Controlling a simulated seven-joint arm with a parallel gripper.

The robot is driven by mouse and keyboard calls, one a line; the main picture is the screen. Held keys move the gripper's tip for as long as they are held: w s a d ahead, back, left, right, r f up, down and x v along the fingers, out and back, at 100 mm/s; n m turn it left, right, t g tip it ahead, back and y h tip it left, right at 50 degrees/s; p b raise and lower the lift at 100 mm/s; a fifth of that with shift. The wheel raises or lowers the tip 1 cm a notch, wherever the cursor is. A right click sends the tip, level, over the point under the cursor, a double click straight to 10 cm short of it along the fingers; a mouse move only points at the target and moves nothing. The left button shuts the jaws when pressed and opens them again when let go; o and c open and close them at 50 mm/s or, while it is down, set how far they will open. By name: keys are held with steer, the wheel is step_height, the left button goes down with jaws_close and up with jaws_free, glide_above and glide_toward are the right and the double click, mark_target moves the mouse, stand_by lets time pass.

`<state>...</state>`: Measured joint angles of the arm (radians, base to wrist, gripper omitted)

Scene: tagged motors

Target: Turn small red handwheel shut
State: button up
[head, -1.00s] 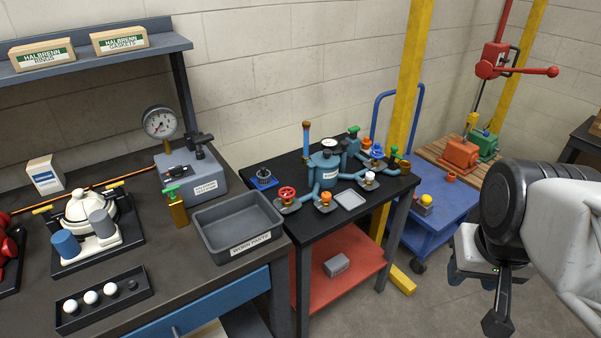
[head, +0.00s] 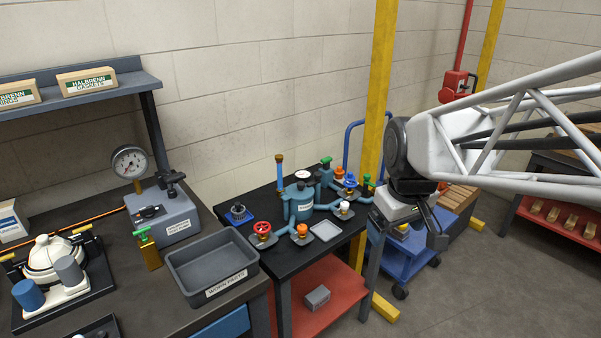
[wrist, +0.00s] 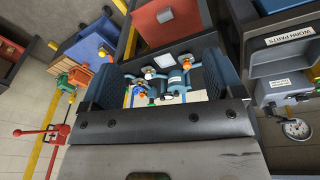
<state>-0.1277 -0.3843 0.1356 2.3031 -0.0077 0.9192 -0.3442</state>
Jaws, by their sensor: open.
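The small red handwheel (head: 262,228) sits at the front left of a blue valve assembly (head: 300,205) on a black-topped cart (head: 290,258). It has a spoked rim and faces up on a dark plate. My gripper (head: 432,228) is to the right of the cart, well apart from the handwheel, with its fingers angled down. In the wrist view my gripper (wrist: 158,82) is open and empty, and the valve assembly (wrist: 172,80) shows between the fingers. I cannot make out the red handwheel clearly there.
Orange (head: 302,231), white (head: 344,207) and blue (head: 351,180) knobs stand close around the assembly. A grey worn-parts bin (head: 212,267) is left of the cart. A yellow post (head: 376,95) rises behind it. A blue trolley (head: 405,255) stands to the right.

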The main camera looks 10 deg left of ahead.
steer(key=w+a+f+n, duration=0.2)
steer(key=w+a+n, duration=0.3)
steer(key=w, duration=0.5)
steer(key=n+g, duration=0.2)
steer(key=n, duration=0.8)
glide_above(263, 226)
step_height(263, 226, down, 18)
steer(key=shift+r, duration=0.15)
steer(key=shift+f, duration=0.2)
steer(key=shift+f, duration=3.8)
steer(key=c, duration=0.9)
